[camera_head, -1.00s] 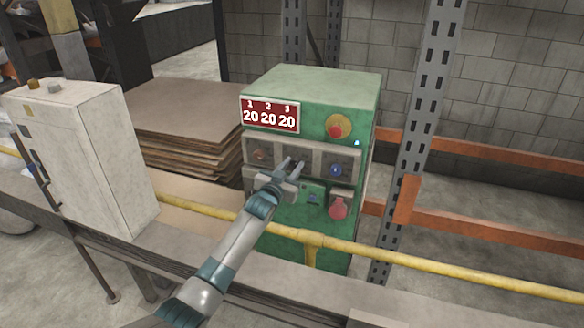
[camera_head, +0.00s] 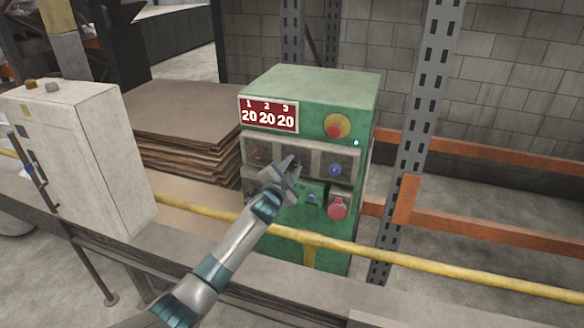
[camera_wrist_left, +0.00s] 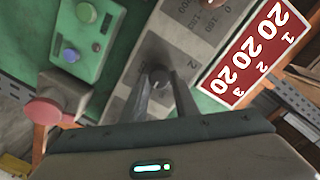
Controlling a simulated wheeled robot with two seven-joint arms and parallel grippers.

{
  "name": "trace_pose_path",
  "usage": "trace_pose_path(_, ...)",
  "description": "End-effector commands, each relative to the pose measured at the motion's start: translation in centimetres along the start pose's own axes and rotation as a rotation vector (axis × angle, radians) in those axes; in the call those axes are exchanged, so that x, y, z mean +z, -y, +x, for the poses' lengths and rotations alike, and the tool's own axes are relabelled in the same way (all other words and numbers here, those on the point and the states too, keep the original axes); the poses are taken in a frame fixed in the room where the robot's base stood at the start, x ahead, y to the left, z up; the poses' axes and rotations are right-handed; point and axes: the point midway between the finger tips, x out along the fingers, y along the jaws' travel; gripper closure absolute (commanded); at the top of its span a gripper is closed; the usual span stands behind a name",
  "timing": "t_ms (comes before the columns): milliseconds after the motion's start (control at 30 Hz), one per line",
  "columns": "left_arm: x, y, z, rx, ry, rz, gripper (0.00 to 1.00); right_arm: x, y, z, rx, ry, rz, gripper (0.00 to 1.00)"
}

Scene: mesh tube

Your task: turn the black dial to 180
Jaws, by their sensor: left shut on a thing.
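The green control box (camera_head: 318,88) carries a red display (camera_head: 269,114) reading 20 under each of 1, 2 and 3; it also shows in the left wrist view (camera_wrist_left: 246,55). My left gripper (camera_head: 290,165) is at the middle of the grey dial panel. In the left wrist view its two fingers (camera_wrist_left: 160,82) are shut on the black dial (camera_wrist_left: 158,75), one on each side. The dial is mostly hidden by the gripper in the head view. Printed scale numbers show beside it in the wrist view. My right gripper is not in view.
A reddish dial (camera_head: 259,154) and a blue dial (camera_head: 335,170) flank the middle one. A red stop button (camera_head: 337,127) sits above. A yellow rail (camera_head: 400,262) runs in front.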

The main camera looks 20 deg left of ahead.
Motion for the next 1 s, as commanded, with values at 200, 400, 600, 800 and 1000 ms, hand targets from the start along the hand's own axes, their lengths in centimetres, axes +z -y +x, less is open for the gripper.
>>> trace_pose_path(200, 0.06, -0.10, -0.02, 0.000, 0.002, 0.020, 0.96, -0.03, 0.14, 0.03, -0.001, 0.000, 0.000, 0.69)
trace_pose_path(400, 0.06, -0.11, -0.02, 0.001, 0.002, 0.019, 0.96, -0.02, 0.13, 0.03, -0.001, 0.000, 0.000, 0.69)
trace_pose_path(600, 0.05, -0.10, -0.02, 0.001, 0.002, 0.019, 0.55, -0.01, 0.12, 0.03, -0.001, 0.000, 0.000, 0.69)
trace_pose_path(800, 0.02, -0.06, -0.01, 0.000, 0.001, 0.018, 0.55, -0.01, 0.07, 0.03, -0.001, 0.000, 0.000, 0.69)
trace_pose_path(1000, 0.05, -0.05, -0.27, -0.001, 0.001, 0.018, 0.55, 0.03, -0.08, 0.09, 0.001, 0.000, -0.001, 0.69)
